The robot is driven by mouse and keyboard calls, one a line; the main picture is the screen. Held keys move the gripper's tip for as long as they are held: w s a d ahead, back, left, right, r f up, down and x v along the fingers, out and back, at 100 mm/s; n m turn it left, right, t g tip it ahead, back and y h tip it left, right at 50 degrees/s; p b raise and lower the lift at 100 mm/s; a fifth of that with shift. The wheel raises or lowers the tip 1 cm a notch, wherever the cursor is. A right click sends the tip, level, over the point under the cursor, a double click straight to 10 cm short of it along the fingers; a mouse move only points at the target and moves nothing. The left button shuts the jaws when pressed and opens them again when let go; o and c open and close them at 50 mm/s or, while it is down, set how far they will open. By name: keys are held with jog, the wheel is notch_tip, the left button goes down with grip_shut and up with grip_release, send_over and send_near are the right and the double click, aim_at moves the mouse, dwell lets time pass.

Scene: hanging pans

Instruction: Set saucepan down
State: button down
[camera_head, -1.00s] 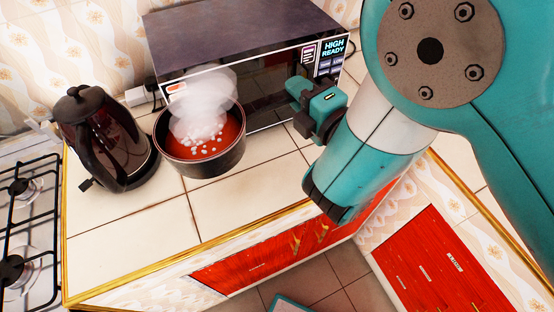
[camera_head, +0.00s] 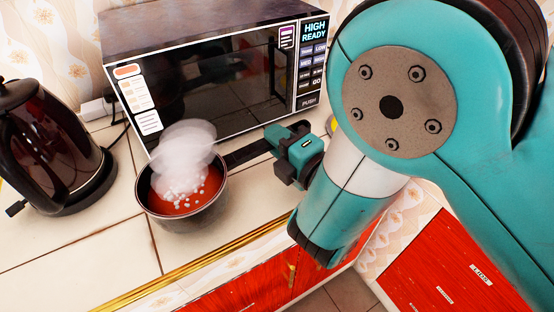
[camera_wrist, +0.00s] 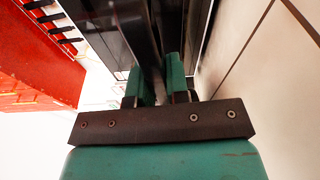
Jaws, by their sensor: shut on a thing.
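A dark saucepan (camera_head: 186,213) holds red-orange contents with small white pieces, and steam rises from it. It is at the left middle of the head view, over or on the tiled counter (camera_head: 110,256) in front of the microwave. I cannot tell whether its base touches the tiles. Its dark handle (camera_head: 248,152) runs right to my gripper (camera_head: 285,148), which is shut on it. In the wrist view the dark handle (camera_wrist: 146,50) runs between the green fingers of my gripper (camera_wrist: 160,84). The pan's bowl is not clear there.
A black microwave (camera_head: 205,80) stands behind the pan. A dark glass kettle (camera_head: 45,150) stands to the left. The gold-trimmed counter edge (camera_head: 190,263) is close in front of the pan, with red cabinets (camera_head: 262,284) below. Bare tiles lie left of the pan.

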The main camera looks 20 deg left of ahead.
notch_tip(320, 180, down, 4)
jog(key=b, duration=0.2)
jog(key=shift+r+b, duration=0.2)
jog(key=shift+b, duration=0.15)
jog(key=shift+r, duration=0.15)
jog(key=c, duration=1.5)
grip_release()
jog(key=shift+f, duration=0.25)
jog(key=shift+c, duration=0.2)
jog(key=o, duration=0.4)
jog(key=shift+o, duration=0.2)
jog(key=shift+r, duration=0.2)
jog(key=shift+s, duration=0.1)
